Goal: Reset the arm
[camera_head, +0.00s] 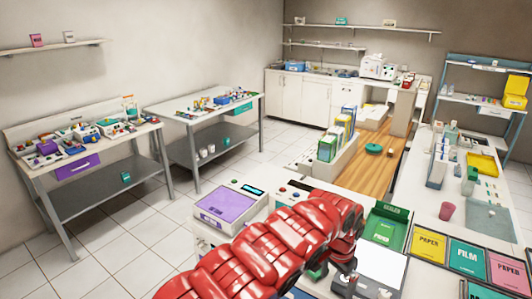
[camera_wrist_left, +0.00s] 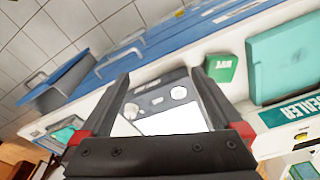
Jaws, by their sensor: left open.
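My left arm, red and segmented, comes in from the bottom of the head view and reaches right over the near counter. My left gripper (camera_head: 343,283) is at its end, beside a white panel, and is partly hidden by the arm. In the left wrist view the left gripper (camera_wrist_left: 158,78) has its two dark fingers spread apart with nothing held between them. A white and grey device with round knobs (camera_wrist_left: 162,100) shows beyond the gap. My right gripper is in neither view.
A device with a purple top (camera_head: 228,203) stands left of the arm. A green tray (camera_head: 385,226) and flat packs marked paper (camera_head: 428,246) and film (camera_head: 468,258) lie to the right. A small green box (camera_wrist_left: 221,68) and a teal box (camera_wrist_left: 285,60) show in the wrist view.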

